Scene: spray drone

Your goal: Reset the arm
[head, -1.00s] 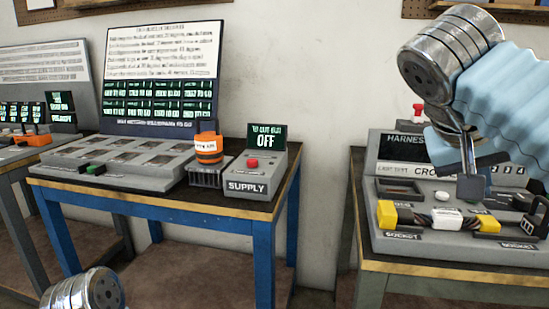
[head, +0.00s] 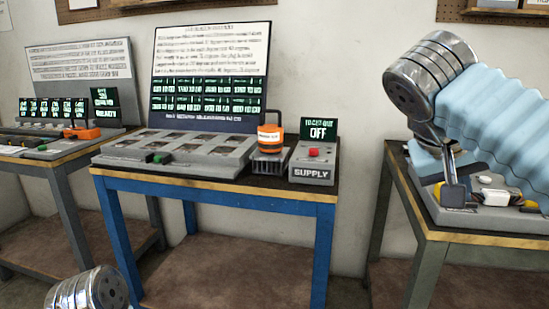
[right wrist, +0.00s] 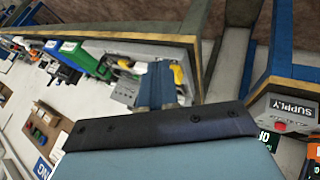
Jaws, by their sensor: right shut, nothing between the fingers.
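My right arm comes in from the right in the head view under a pale blue sleeve. Its gripper (head: 456,194) points down, shut and empty, in front of the harness station (head: 470,217) on the right table, hiding part of it. In the right wrist view the closed fingers (right wrist: 158,88) show beyond a dark bracket, with nothing between them. Of my left arm only a metal joint shows at the bottom left of the head view; its gripper is out of frame.
A blue table (head: 215,187) in the middle carries a panel station, an orange canister (head: 270,138) and a grey supply box (head: 312,172) reading OFF. Another table (head: 60,160) stands at left. Floor shows between the blue and right tables.

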